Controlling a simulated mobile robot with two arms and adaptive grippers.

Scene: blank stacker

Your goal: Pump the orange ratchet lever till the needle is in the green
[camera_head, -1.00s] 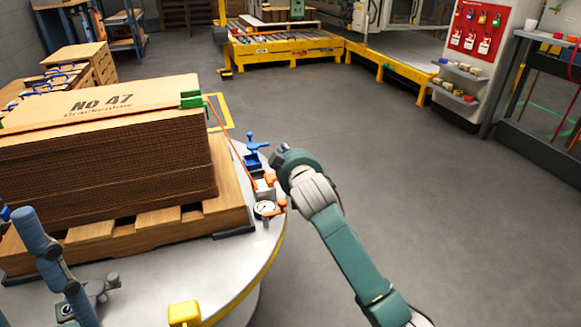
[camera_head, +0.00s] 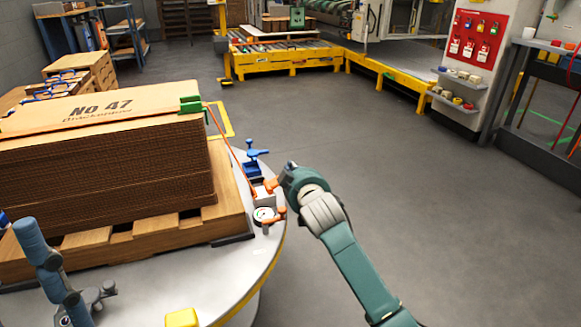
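The ratchet unit stands on the round table's right edge, with orange parts (camera_head: 274,217) beside a small round white gauge (camera_head: 263,215). The gauge's needle and green zone are too small to read. An orange strap (camera_head: 228,150) runs from the stack's green corner guard down to the unit. My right gripper (camera_head: 284,186) is at the unit's right side, close to its upper orange end; I cannot tell if they touch. Its fingers are hidden or too small to tell open from shut.
A strapped stack of cardboard blanks (camera_head: 100,165) sits on a wooden pallet (camera_head: 185,232) on the round grey table (camera_head: 225,285). A blue clamp-like part (camera_head: 255,160) stands behind the unit. A yellow block (camera_head: 182,318) is at the front. Open floor lies to the right.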

